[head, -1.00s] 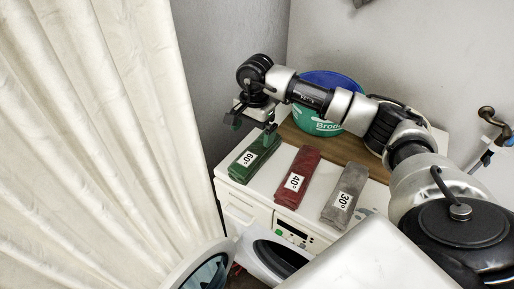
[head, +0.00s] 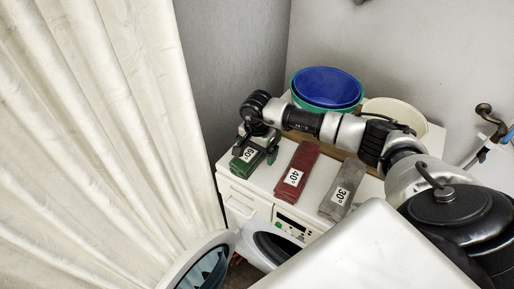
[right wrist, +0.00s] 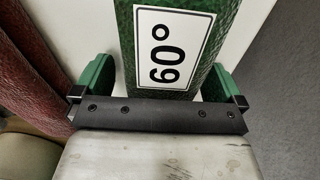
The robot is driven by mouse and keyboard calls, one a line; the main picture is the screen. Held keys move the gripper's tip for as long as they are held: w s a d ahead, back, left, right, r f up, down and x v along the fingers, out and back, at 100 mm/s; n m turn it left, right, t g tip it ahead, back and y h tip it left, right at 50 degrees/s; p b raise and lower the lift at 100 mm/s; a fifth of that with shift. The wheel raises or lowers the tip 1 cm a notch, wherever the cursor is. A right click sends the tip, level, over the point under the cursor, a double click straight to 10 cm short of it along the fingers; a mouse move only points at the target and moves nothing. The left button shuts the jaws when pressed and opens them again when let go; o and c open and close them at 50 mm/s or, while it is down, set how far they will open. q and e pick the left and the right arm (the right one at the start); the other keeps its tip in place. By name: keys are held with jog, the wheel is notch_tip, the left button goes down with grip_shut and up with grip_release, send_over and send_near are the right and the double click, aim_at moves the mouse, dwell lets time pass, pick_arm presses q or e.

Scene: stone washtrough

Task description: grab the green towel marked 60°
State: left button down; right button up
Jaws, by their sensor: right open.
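The green towel (head: 238,167) with the 60° label lies folded on the left of the white machine top. It also fills the upper middle of the right wrist view (right wrist: 186,88). My right gripper (head: 255,148) is right over it, with one green finger on each side. In the right wrist view my right gripper (right wrist: 157,78) is open and straddles the towel, with light gaps between towel and fingers. I cannot tell how far down the fingers reach. My left gripper is not in view.
The red 40° towel (head: 298,164) and the grey 30° towel (head: 346,178) lie to the right. A blue bucket (head: 327,82) and a cream basin (head: 398,110) stand behind my arm. A curtain (head: 95,150) hangs at left; a round door (head: 207,268) stands open below.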

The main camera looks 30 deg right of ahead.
jog(key=c, duration=1.1)
